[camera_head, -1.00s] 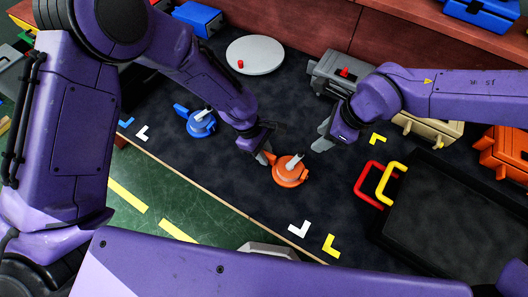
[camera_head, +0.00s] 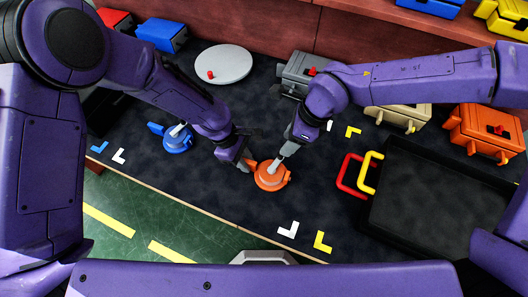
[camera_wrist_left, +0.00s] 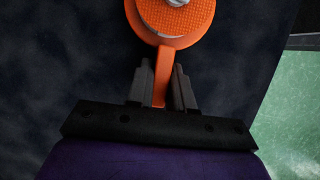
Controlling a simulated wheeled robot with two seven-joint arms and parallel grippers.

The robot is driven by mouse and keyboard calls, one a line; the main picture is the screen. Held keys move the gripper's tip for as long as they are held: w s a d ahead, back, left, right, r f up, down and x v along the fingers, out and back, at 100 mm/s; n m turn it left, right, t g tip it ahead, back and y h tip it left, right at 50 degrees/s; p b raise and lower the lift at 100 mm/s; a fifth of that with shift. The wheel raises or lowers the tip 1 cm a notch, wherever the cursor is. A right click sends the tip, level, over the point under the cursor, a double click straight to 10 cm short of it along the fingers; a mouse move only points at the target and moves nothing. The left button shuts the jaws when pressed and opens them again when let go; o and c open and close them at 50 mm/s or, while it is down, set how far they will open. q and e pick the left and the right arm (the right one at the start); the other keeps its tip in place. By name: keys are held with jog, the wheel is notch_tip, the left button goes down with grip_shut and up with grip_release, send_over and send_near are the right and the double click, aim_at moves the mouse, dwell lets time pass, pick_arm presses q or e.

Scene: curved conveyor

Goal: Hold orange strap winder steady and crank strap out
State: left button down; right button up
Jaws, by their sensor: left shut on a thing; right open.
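The orange strap winder (camera_head: 270,179) lies on the dark conveyor surface near the middle of the head view. It has a round body, a side tab and a pale grey crank on top. My left gripper (camera_head: 246,163) is shut on the winder's tab from the left. The left wrist view shows the grey fingers (camera_wrist_left: 161,85) on either side of the orange tab, with the winder's round body (camera_wrist_left: 178,15) beyond them. My right gripper (camera_head: 286,146) is open at the crank, its fingers beside the crank's top; contact is hard to tell.
A blue winder (camera_head: 177,142) lies to the left. A white turntable (camera_head: 223,67) with a red knob and a grey box (camera_head: 295,75) stand behind. A black tray (camera_head: 440,205) with red and yellow handles is at right. White and yellow corner marks lie in front.

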jog(key=w+r+n+g+h, duration=0.2)
jog(key=w+r+n+g, duration=0.25)
jog(key=n, duration=1.05)
send_near(276, 164)
jog(key=shift+t, duration=0.25)
jog(key=x, duration=0.3)
jog(key=w+d+x, duration=0.1)
jog(key=x, duration=0.1)
jog(key=shift+s+a+f, duration=0.1)
jog(key=shift+a+f, duration=0.1)
jog(key=shift+f, duration=0.4)
grip_shut()
